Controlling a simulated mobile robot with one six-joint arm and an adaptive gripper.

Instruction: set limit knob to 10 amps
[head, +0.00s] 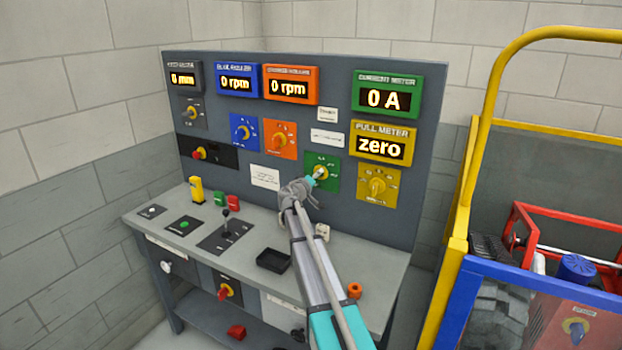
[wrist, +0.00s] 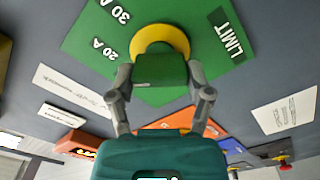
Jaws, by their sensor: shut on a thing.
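The limit knob (head: 322,172) is yellow and sits on the green plate (head: 331,187) in the middle of the upright panel. In the wrist view the yellow knob (wrist: 161,31) shows on its green plate (wrist: 100,50), with "LIMIT", "20 A" and "30 A" printed around it. My gripper (head: 316,177) is at the knob and shut on it; its grey fingers also show in the wrist view (wrist: 160,72). A green block between the fingers hides part of the knob, so its pointing direction is unclear. The green current meter (head: 388,98) reads 0 A.
Other knobs are near: an orange-plate knob (head: 280,140) to the left and a yellow-plate knob (head: 377,187) to the right. The grey bench (head: 180,215) below holds a joystick (head: 226,228) and a black tray (head: 273,260). A yellow-railed carrier (head: 470,190) stands at the right.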

